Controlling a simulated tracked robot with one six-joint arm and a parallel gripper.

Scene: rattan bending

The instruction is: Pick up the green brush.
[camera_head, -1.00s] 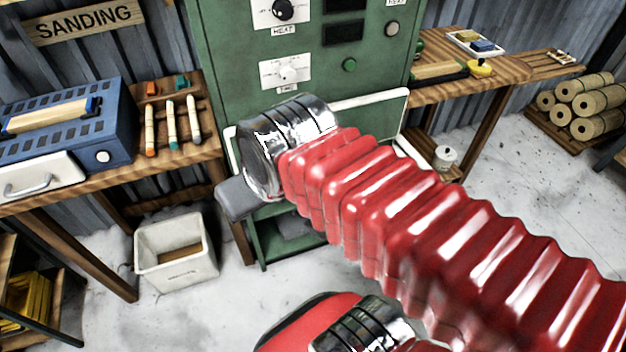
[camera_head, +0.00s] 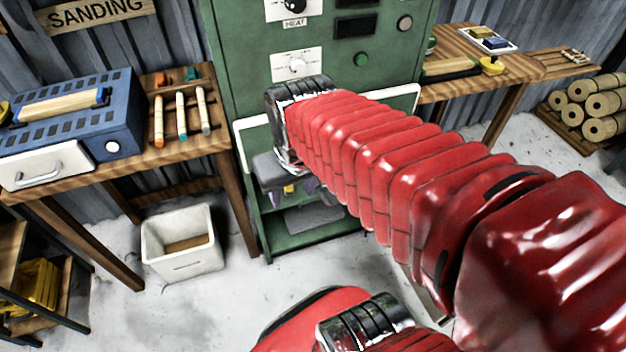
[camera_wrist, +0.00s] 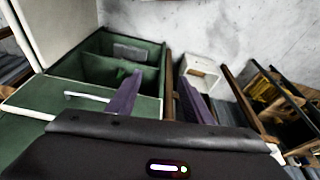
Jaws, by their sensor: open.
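A slim brush with a pale handle and a teal-green end (camera_head: 182,118) lies on the wooden bench at the left in the head view, between an orange-ended one (camera_head: 159,122) and a grey-white one (camera_head: 203,110). It is not recognisable in the wrist view. My gripper (camera_head: 298,188) is in front of the green machine, low and to the right of the brushes, mostly hidden behind my red arm. In the wrist view its two purple fingers (camera_wrist: 160,98) stand wide apart with nothing between them.
The green machine (camera_head: 235,75) has open lower compartments, also in the wrist view (camera_wrist: 90,68). A blue sander box (camera_head: 75,120) stands left of the brushes. A white bin (camera_head: 183,258) is on the floor below. Rolled bundles (camera_head: 603,128) lie far right.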

